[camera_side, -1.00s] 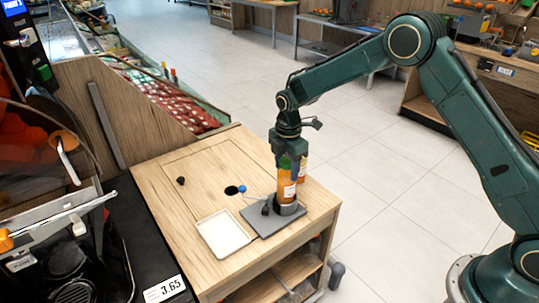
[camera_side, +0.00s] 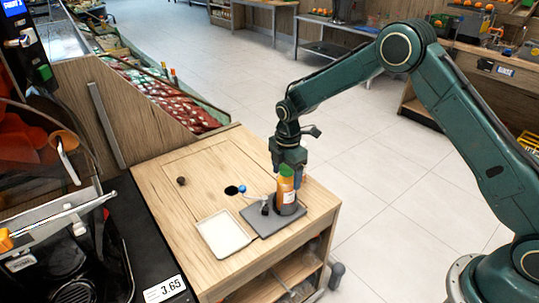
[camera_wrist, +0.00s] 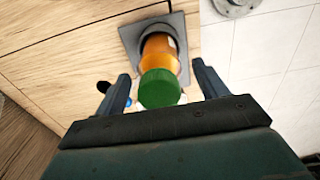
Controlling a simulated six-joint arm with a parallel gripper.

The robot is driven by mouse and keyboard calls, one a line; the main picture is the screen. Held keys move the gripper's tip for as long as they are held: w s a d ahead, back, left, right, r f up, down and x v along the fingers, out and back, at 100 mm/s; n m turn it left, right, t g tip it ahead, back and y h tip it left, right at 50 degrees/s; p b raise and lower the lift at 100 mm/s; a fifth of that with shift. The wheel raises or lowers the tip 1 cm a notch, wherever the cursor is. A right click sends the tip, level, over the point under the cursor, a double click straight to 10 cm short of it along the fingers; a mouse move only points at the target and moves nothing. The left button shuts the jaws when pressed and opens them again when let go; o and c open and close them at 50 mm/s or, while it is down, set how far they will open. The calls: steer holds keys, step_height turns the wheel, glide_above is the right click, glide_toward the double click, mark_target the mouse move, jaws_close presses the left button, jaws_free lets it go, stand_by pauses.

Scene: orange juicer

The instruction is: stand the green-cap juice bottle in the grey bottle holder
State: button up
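The juice bottle, orange with a green cap (camera_side: 286,171), stands upright in the round cup of the grey bottle holder (camera_side: 262,222) on the wooden counter. Its lower end is hidden inside the cup. In the wrist view, the green cap (camera_wrist: 160,88) and orange body (camera_wrist: 160,50) rise from the grey holder (camera_wrist: 128,36). My gripper (camera_side: 288,168) is just above the bottle. In the wrist view my gripper (camera_wrist: 163,88) is open, with a clear gap between the cap and each finger.
A white tray (camera_side: 223,234) lies left of the holder. A blue ball-shaped knob (camera_side: 242,189) and a dark hole (camera_side: 231,190) are behind it. A small dark knob (camera_side: 181,181) is farther left. The counter's right edge is close to the holder.

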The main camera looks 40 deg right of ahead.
steer(key=shift+r, duration=0.1)
step_height(320, 180, up, 13)
steer(key=shift+f, duration=0.2)
stand_by(0.7)
stand_by(0.5)
